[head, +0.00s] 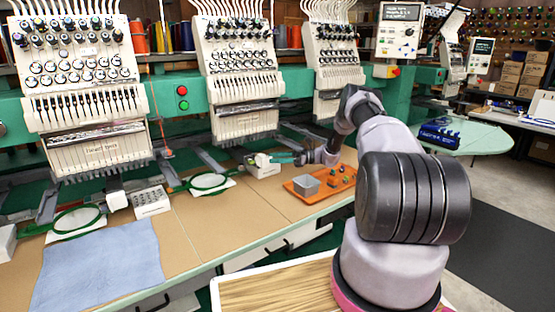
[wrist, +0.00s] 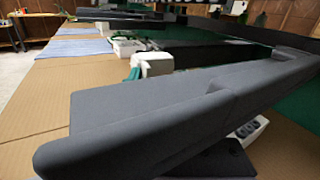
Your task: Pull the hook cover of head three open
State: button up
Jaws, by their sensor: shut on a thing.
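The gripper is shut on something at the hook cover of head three. The cover itself is hidden behind the fingers and the wrist, so its angle cannot be told.
A white box (head: 265,171) stands left of my gripper. An orange tray (head: 305,193) with a grey bin lies to the right. Green hoops (head: 208,182) and a blue cloth (head: 98,268) lie further left. A white block (wrist: 152,64) stands beyond the finger.

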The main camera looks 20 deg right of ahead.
jog(key=shift+w+a+r, duration=0.1)
jog(key=shift+w+r, duration=0.05)
jog(key=s+d, duration=0.2)
jog(key=d, duration=0.9)
jog(key=shift+s, duration=0.2)
jog(key=shift+f, duration=0.2)
